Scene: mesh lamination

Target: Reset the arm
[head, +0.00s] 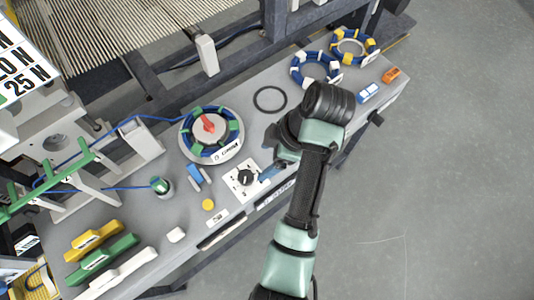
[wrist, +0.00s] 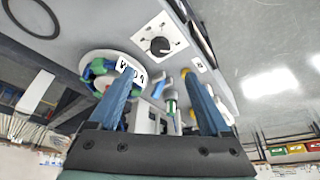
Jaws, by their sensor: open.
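My arm (head: 308,185) reaches up over the front edge of the grey bench (head: 262,125), bent at its dark upper joint. My gripper (head: 268,174) hangs beside the white plate with a black knob (head: 244,180). In the wrist view my gripper (wrist: 162,92) shows two blue fingers spread apart with nothing between them. The knob plate (wrist: 158,44) shows beyond the fingertips, apart from them. Part of the bench behind my arm is hidden.
A round holder with blue and green parts and a red centre (head: 211,133) stands left of my gripper. A black ring (head: 270,99) lies behind it. Two ring holders (head: 316,69) (head: 354,46) stand at the back right. Open floor (head: 430,190) lies to the right.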

